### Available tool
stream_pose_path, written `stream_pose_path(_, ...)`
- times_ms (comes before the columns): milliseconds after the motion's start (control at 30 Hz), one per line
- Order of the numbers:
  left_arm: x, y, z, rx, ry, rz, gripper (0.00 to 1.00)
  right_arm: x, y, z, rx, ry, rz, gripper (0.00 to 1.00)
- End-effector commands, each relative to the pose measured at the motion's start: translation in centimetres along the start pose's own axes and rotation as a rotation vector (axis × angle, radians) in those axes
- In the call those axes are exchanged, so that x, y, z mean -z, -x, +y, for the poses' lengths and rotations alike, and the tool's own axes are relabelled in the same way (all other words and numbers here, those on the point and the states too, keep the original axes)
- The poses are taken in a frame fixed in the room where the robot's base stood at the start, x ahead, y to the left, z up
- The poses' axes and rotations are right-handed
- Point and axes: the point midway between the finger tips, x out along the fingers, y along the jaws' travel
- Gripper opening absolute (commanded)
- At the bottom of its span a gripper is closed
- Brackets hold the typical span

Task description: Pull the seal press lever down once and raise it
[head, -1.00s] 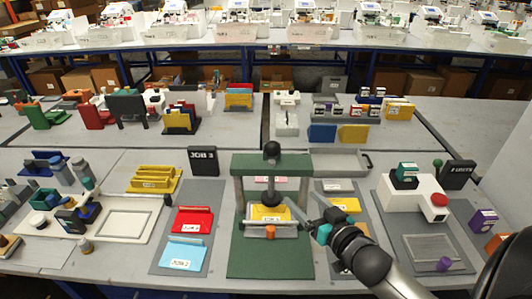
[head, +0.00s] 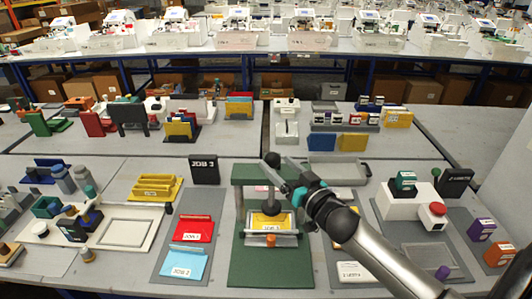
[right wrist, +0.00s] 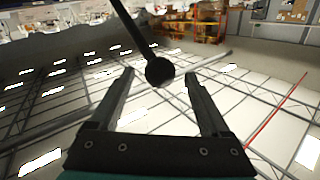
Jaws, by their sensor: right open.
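The seal press has a green frame (head: 238,200) and a green base (head: 270,270) in the middle of the near table. Its lever is raised and ends in a black ball knob (head: 272,158) above the frame; the knob also shows in the right wrist view (right wrist: 160,71) on its dark rod (right wrist: 133,30). My right gripper (head: 281,170) is open at the knob. In the right wrist view the knob appears between the two fingertips (right wrist: 159,78), with a gap on each side. A yellow piece (head: 258,221) lies in the press. My left gripper is out of view.
Red (head: 193,229) and blue (head: 183,264) job holders stand left of the press. A black JOB 3 holder (head: 204,171) is behind it to the left. A white device with a red button (head: 438,209) stands to the right. A grey tray (head: 335,173) lies behind my right arm.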

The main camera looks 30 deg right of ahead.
Motion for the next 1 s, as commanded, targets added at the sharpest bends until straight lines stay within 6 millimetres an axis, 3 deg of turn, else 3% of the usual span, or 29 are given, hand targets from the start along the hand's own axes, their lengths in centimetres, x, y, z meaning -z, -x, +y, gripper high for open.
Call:
stream_pose_path(433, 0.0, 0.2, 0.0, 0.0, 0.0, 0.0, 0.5, 0.1, -5.4, 0.0, 0.0, 0.001, 0.001, 0.81)
stream_pose_path(933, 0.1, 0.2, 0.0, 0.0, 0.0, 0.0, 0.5, 0.0, -6.3, 0.0, 0.001, 0.0, 0.0, 0.81)
stream_pose_path(1000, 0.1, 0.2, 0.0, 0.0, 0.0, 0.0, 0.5, 0.0, -6.3, 0.0, 0.001, 0.0, -0.001, 0.73)
